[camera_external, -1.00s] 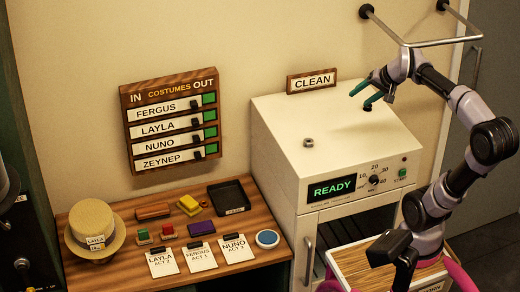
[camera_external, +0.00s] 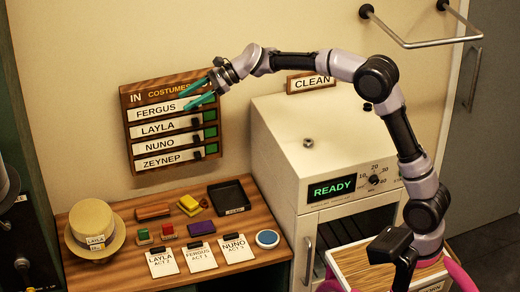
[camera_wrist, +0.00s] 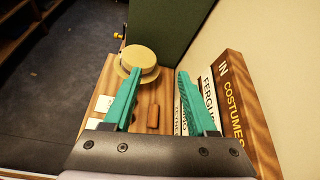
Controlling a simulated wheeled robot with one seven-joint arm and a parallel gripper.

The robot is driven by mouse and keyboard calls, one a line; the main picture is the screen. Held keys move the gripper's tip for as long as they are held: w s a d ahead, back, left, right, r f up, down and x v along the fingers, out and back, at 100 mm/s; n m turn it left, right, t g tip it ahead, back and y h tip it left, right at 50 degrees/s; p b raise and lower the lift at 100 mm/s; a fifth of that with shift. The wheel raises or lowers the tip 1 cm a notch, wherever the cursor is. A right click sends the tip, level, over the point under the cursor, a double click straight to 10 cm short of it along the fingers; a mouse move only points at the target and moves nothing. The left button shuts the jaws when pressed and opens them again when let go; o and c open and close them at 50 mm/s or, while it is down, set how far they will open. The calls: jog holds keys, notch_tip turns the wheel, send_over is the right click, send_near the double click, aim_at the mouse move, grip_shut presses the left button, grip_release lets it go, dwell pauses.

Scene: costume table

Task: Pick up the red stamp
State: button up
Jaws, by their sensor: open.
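The red stamp (camera_external: 167,230) stands upright on the wooden table (camera_external: 225,251), between a green stamp (camera_external: 143,235) and a purple block (camera_external: 201,228). My gripper (camera_external: 184,101) is open and empty, high above the table in front of the costumes board. It is well above the red stamp and apart from it. In the wrist view, my open fingers (camera_wrist: 159,71) frame the table from above. I cannot make out the red stamp in that view.
A straw hat (camera_external: 93,227) sits at the table's left. A brown block (camera_external: 153,211), a yellow item (camera_external: 189,205), a black tray (camera_external: 231,195), several name cards and a blue round pad (camera_external: 267,238) lie around. The costumes board (camera_external: 170,125) and white machine (camera_external: 330,135) stand close by.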

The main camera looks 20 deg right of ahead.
jog(key=m, duration=0.2)
send_over(170, 224)
jog(key=d, duration=0.4)
notch_tip(170, 224, down, 5)
jog(key=shift+g+y, duration=0.3)
jog(key=shift+g, duration=0.1)
notch_tip(170, 224, down, 42)
jog(key=shift+r, duration=0.15)
jog(key=shift+a+f, duration=0.2)
jog(key=shift+a, duration=0.05)
jog(key=shift+x, duration=2.25)
grip_shut()
